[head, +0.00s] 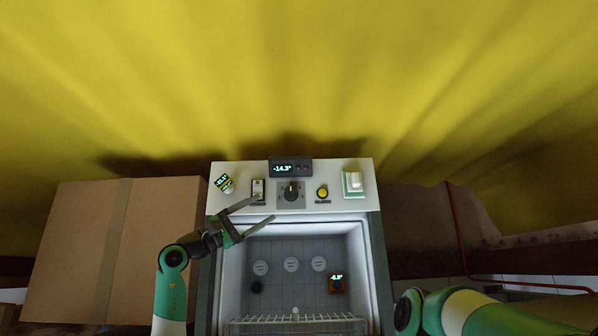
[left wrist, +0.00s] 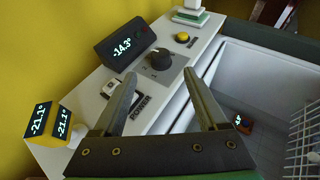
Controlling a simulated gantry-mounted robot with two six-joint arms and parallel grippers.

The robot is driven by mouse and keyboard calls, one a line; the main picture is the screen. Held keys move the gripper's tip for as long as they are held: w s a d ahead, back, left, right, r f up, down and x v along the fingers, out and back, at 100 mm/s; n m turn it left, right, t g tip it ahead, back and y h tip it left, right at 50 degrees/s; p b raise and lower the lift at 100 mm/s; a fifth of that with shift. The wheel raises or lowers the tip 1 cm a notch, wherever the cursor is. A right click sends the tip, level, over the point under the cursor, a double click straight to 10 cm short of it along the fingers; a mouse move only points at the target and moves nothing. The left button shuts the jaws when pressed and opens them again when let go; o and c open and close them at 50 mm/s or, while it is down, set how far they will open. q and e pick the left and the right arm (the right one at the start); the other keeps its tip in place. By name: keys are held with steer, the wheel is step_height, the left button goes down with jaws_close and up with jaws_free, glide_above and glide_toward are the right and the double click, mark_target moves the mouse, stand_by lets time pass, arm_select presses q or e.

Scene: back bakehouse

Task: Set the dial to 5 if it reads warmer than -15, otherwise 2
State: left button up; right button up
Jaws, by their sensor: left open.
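The black dial (head: 291,191) sits on a grey plate on the freezer's top panel; its number setting is too small to read. It also shows in the left wrist view (left wrist: 161,59), beyond my fingertips. The dark display box (head: 290,168) behind the dial reads -14.3° in both views. My left gripper (head: 265,208) is open and empty, its fingers pointing toward the dial from the left front, apart from it. The power switch (head: 258,189) is left of the dial, close to one fingertip. Only part of my right arm shows at the lower right; its gripper is out of view.
A yellow button (head: 322,192) and a white-and-green block (head: 353,184) are right of the dial. A yellow thermometer (left wrist: 55,125) at the panel's left reads -21.1°. Another small display (head: 337,284) is inside the open freezer, above a wire rack (head: 300,325). A cardboard box (head: 75,250) stands left.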

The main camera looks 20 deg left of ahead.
mark_target(290, 193)
arm_select(q)
steer(key=b+x, duration=0.1)
steer(key=x, duration=1)
steer(key=shift+w+d+f, duration=0.1)
steer(key=shift+w+d, duration=0.2)
steer(key=shift+c, duration=0.2)
jaws_close()
